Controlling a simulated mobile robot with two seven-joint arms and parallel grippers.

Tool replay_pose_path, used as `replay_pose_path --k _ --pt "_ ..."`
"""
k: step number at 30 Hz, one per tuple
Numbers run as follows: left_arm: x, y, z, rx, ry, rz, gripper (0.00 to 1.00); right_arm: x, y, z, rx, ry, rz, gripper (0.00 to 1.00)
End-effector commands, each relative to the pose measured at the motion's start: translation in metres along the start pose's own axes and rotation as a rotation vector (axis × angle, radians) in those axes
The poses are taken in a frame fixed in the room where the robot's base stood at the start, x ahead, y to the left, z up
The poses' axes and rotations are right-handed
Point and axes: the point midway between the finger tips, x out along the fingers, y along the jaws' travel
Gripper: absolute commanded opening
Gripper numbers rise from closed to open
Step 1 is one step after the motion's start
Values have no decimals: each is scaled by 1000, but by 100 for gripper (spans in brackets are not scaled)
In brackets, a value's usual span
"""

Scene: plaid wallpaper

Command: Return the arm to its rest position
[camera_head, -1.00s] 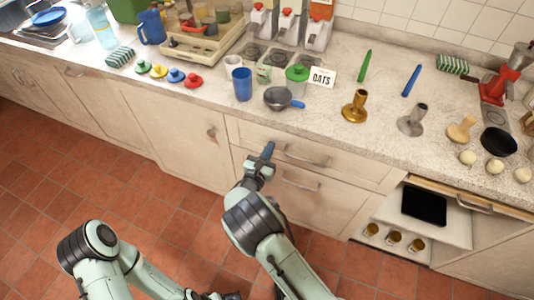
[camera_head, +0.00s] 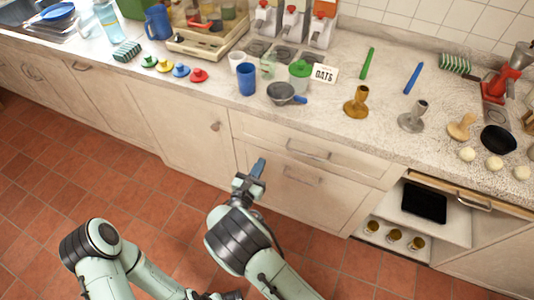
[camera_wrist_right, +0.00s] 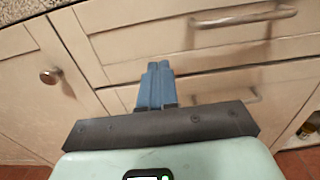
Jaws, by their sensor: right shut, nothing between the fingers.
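My right gripper (camera_head: 258,168) is low in front of the cabinet drawers, below the counter edge. Its blue fingers are shut with nothing between them; they also show in the right wrist view (camera_wrist_right: 156,84), pointing at the drawer fronts. I cannot tell the exact gap between the fingertips and the drawer fronts. My left arm (camera_head: 100,250) is folded at the lower left. Part of a dark gripper shows at the bottom edge, but its fingers are not clear.
The counter (camera_head: 330,115) holds a pan (camera_head: 284,92), a blue cup (camera_head: 246,78), candlesticks and several lids. Drawer handles (camera_head: 308,150) stick out ahead of the right gripper. The tiled floor (camera_head: 150,195) is clear.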

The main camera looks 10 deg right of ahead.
Motion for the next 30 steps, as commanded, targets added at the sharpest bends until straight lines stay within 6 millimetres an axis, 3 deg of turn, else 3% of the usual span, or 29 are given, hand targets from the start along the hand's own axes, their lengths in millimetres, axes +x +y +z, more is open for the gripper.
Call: replay_pose_path --k 3,9,20,23,26,30 --pt "0 0 0 1 1 1 43 -23 1 0 -1 1 3 0" --pt "0 0 0 1 0 0 43 -41 1 -1 -1 1 2 0" --pt "-1 0 0 1 0 0 43 -42 -8 -7 -3 27 -22 0" --pt "-4 2 0 1 0 1 43 -35 -34 -30 -5 118 -99 0" --pt "-9 3 1 1 1 1 43 -35 -83 -69 6 283 -247 0" --pt "-18 6 1 2 1 1 43 -63 -166 -130 74 572 -538 0"
